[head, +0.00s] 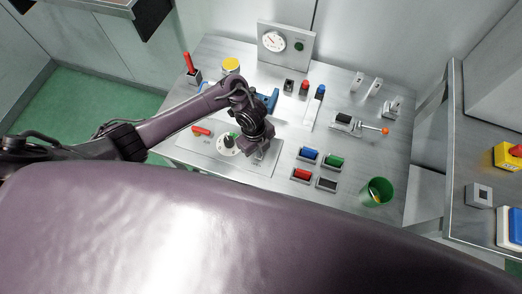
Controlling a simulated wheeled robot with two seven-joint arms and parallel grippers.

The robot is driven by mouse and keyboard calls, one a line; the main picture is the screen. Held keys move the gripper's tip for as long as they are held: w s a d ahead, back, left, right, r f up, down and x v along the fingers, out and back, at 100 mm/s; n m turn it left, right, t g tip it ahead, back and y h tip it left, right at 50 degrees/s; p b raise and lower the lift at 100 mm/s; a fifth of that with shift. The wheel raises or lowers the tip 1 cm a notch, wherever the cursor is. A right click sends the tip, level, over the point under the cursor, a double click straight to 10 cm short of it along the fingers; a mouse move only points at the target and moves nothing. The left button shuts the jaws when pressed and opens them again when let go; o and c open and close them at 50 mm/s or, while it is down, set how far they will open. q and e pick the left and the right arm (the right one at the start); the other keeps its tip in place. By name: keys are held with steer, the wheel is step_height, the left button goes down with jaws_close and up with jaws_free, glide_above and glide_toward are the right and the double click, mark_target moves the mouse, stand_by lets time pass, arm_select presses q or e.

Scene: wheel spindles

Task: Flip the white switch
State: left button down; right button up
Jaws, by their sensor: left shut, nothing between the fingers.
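The metal table (330,225) carries several controls. No single part stands out clearly as the white switch. Three small whitish upright pieces (374,88) stand at the table's back right, well away from my left gripper. My left gripper (257,152) is shut and empty, pointing down over the front of the table, above the right part of a pale plate (195,148). A round white dial (228,144) on that plate is just left of the gripper. The gripper hides part of the plate, and I cannot tell whether it touches anything. My right gripper is out of view.
Blue, green, red and black rocker buttons (303,174) lie right of the gripper. A green cup (376,192) stands at the front right. A lever with an orange knob (370,127) lies behind. A gauge box (285,43) stands at the back.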

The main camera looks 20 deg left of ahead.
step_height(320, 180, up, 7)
steer(key=p, duration=0.7)
stand_by(0.4)
